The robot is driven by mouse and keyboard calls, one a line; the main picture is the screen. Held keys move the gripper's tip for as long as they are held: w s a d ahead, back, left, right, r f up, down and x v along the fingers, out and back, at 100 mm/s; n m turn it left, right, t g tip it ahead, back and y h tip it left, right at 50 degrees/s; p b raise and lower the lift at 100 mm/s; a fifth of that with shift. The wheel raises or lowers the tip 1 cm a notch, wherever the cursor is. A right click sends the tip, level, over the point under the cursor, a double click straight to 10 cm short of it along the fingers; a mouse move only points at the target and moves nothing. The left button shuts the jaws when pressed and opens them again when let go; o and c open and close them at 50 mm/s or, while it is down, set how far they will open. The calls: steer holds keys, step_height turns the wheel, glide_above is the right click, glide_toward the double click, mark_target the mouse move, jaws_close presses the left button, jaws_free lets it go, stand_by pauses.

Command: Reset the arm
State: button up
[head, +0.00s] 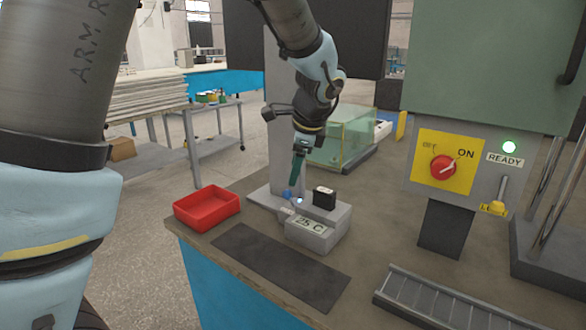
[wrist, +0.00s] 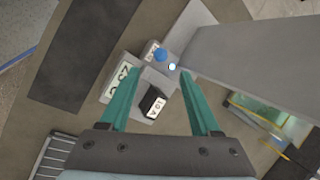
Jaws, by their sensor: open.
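My arm reaches in from above in the head view, with my gripper (head: 297,181) pointing down over the grey device marked 25 C (head: 312,236). In the wrist view my gripper (wrist: 156,92) is open, its two green fingers spread apart with nothing held between them. A black block (head: 324,197) stands on the grey device's base. In the wrist view the black block (wrist: 153,103) shows a white label and appears between the fingers, below them. A blue knob (wrist: 160,55) and a small bright light (wrist: 172,66) are beside it.
A red tray (head: 207,208) and a dark mat (head: 280,266) lie at the bench's front left. A grey column (wrist: 250,62) rises close to my gripper. A glass-like box (head: 342,137) stands behind. A control panel (head: 443,165) with a red switch and a slotted rail (head: 425,300) are at right.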

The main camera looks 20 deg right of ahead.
steer(key=s+a+n+g+p, duration=0.1)
steer(key=s+a+n+p, duration=0.1)
steer(key=a+n, duration=0.9)
steer(key=s+a+r+n+g+p, duration=0.1)
steer(key=a+n, duration=1)
steer(key=a, duration=1.2)
steer(key=s+g+p, duration=0.1)
steer(key=s+p, duration=0.1)
steer(key=p, duration=0.1)
steer(key=shift+s+a+n+p, duration=0.2)
steer(key=shift+a+n+p, duration=0.15)
steer(key=shift+a+n, duration=0.05)
